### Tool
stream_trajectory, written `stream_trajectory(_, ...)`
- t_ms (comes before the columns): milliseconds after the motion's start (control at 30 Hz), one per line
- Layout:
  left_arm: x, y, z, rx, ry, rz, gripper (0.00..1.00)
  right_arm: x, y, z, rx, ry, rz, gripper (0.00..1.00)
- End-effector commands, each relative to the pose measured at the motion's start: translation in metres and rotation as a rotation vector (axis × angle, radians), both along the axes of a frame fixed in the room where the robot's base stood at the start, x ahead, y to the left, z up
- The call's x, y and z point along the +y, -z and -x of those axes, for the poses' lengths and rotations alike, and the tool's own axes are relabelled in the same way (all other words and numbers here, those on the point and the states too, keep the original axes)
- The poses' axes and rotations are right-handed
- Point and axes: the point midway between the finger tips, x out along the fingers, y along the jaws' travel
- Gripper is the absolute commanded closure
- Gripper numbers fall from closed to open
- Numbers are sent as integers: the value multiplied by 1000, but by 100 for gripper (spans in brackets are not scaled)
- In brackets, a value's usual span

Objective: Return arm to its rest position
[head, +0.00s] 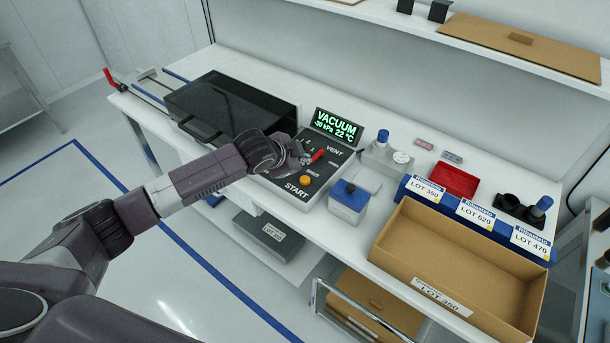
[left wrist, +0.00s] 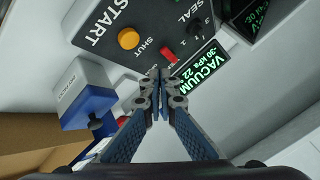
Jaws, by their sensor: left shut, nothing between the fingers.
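My left arm reaches in from the left in the head view. Its gripper (head: 304,160) is over the control panel (head: 285,188), beside the red lever (head: 318,156). In the left wrist view the two fingers (left wrist: 160,75) are together and shut with nothing between them. The red lever also shows there (left wrist: 168,55), just beyond the fingertips; I cannot tell whether they touch it. The orange START button (head: 305,181) and the green-lit VACUUM display (head: 337,126), reading -30 kPa and 22 °C, are on the panel. My right gripper is not in view.
A black-lidded chamber (head: 232,104) stands left of the panel. A blue-topped container (head: 349,197) stands to its right. A cardboard box (head: 455,250), a red tray (head: 455,180) and blue LOT-labelled bins (head: 475,215) are at right. Open floor (head: 190,290) lies in front of the bench.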

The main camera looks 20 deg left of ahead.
Motion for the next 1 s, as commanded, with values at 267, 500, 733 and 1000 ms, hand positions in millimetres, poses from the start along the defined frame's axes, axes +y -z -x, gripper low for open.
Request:
stream_trajectory(267,0,1,0,0,0,0,100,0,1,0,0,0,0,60)
stream_trajectory(500,0,1,0,0,0,0,100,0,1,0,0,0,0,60)
stream_trajectory(733,-7,6,6,10,4,7,100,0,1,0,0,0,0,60)
stream_trajectory(1000,-73,46,90,121,0,113,100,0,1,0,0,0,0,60)
